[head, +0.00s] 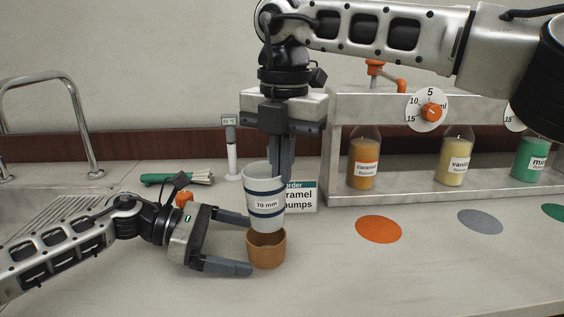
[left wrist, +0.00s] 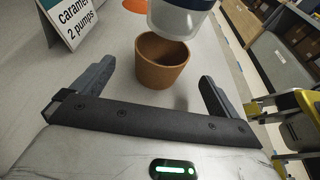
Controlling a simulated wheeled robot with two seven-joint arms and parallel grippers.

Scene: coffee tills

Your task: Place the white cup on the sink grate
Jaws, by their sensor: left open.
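The white cup (head: 263,214) has blue bands and a "70 mm" label. It hangs upright above a brown cup-shaped sleeve (head: 266,250); its lower part also shows in the left wrist view (left wrist: 180,18). My right gripper (head: 281,172) reaches down from above with its fingers at the cup's rim, apparently shut on it; the finger contact is partly hidden. My left gripper (head: 250,244) is open, its fingers pointing at the sleeve, one toward each side. In the left wrist view the sleeve (left wrist: 160,64) looks empty and stands beyond the fingertips. The ribbed sink grate (head: 62,216) is at the left, partly behind my left arm.
A faucet (head: 90,130) rises behind the sink. A green-handled brush (head: 172,179) and a thermometer stand (head: 232,160) are at the back. An order card (head: 303,198) stands behind the cup.

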